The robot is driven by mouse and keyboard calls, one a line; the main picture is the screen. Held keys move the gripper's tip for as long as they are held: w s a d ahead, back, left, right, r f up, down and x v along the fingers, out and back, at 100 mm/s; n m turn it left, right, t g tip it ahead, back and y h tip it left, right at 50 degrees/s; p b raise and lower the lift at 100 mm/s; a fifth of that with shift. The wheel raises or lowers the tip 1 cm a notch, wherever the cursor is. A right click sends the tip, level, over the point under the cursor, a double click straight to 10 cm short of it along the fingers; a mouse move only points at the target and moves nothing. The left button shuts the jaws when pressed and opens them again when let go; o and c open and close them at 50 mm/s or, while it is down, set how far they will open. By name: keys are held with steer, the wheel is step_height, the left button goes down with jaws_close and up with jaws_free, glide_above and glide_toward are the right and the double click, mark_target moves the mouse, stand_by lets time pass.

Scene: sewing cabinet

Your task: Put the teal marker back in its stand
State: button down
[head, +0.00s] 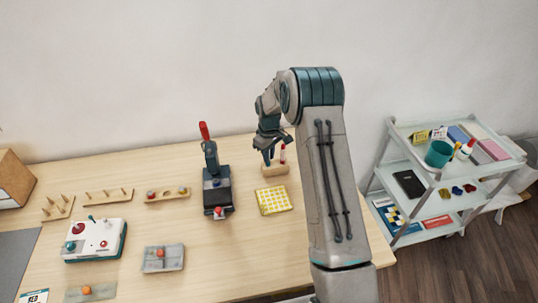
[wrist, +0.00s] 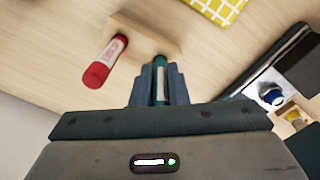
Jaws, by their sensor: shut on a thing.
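My gripper (head: 268,158) is shut on the teal marker (wrist: 161,84), which lies between the two fingers in the wrist view. The wooden stand (head: 277,169) is on the table directly below my gripper; it also shows in the wrist view (wrist: 140,30). A red marker (head: 283,153) with a white label stands in it, beside my fingers, and shows in the wrist view (wrist: 104,62). The teal marker's far end is at the stand's edge in the wrist view. I cannot tell whether it is inside a hole or above it.
A yellow checkered cloth (head: 275,201) lies in front of the stand. A dark device with a red handle (head: 214,188) stands to the left. Pegged wooden boards (head: 107,195) and a white control box (head: 95,240) are farther left. A shelf cart (head: 440,165) stands at the right.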

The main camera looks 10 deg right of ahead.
steer(key=shift+f+b, duration=0.6)
steer(key=shift+f, duration=0.05)
stand_by(0.8)
steer(key=c, duration=1.3)
jaws_free()
steer(key=shift+c, duration=0.2)
step_height(320, 180, up, 13)
steer(key=shift+r+b, duration=0.15)
steer(key=shift+b, duration=0.75)
steer(key=shift+r, duration=0.3)
